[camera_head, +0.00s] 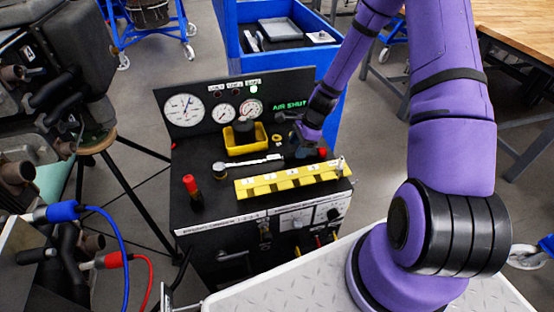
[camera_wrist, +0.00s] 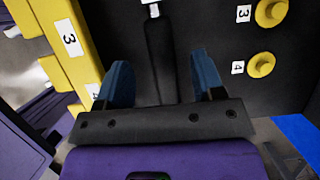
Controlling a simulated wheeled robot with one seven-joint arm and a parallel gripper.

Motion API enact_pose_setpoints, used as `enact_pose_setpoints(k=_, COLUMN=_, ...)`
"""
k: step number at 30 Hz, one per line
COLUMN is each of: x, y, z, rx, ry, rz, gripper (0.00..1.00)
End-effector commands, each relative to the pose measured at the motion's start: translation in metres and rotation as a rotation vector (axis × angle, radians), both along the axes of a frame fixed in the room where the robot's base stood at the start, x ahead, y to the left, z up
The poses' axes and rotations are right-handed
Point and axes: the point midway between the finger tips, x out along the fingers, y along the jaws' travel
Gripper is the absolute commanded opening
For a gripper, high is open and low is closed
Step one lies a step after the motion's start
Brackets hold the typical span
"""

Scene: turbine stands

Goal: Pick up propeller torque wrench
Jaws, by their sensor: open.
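The torque wrench (camera_head: 250,161) lies on the black top of the console, behind the yellow numbered rack. Its silver shaft points left, and its handle end is hidden by my gripper in the head view. In the wrist view the black handle (camera_wrist: 160,55) runs between the two blue fingers, with a bit of silver shaft at the top edge. My gripper (camera_wrist: 160,78) is open, one finger on each side of the handle with gaps showing. It also shows at the console's right end in the head view (camera_head: 303,143).
The yellow rack (camera_head: 290,181) stands along the console's front edge, close beside my gripper. A yellow bin (camera_head: 261,136) stands behind the wrench, near gauges on the back panel. A red-topped tool (camera_head: 191,187) stands at left. Yellow knobs (camera_wrist: 262,64) lie right in the wrist view.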

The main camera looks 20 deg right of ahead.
Motion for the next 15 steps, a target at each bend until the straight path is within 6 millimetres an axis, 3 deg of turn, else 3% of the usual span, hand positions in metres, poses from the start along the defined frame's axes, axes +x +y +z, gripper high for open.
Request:
enact_pose_setpoints(k=8, x=0.004, y=0.020, z=-0.028, rx=0.001, ry=0.002, rz=0.002, gripper=0.62)
enact_pose_setpoints(k=15, x=0.005, y=0.026, z=-0.044, rx=0.001, ry=0.000, rz=0.000, gripper=0.62)
